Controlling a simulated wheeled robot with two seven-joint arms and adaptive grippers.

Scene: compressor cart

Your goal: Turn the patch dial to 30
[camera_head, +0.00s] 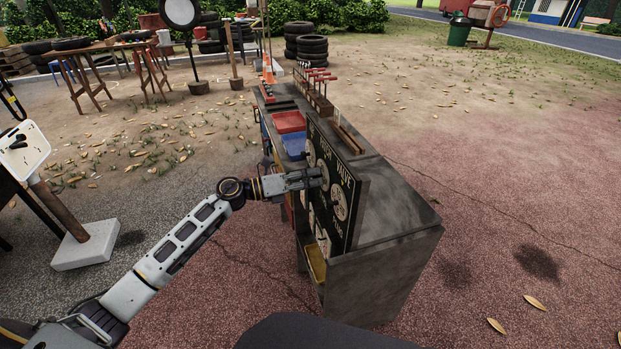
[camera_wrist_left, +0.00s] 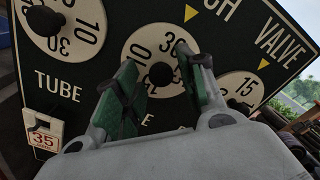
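The black panel (camera_head: 350,185) on the cart's side carries white numbered dials. In the left wrist view the middle dial (camera_wrist_left: 138,50), below lettering ending in "CH", is the patch dial. It has a round black knob (camera_wrist_left: 161,73) and a yellow triangle (camera_wrist_left: 191,12) above it. Contact cannot be told. My right gripper is not in view.
A second dial (camera_wrist_left: 85,30) lies left and the valve dial (camera_wrist_left: 240,85) lies right. The cart top (camera_head: 390,200) holds a red tray (camera_head: 289,122), a blue tray (camera_head: 294,145) and red-handled tools (camera_head: 318,75). Open ground lies right.

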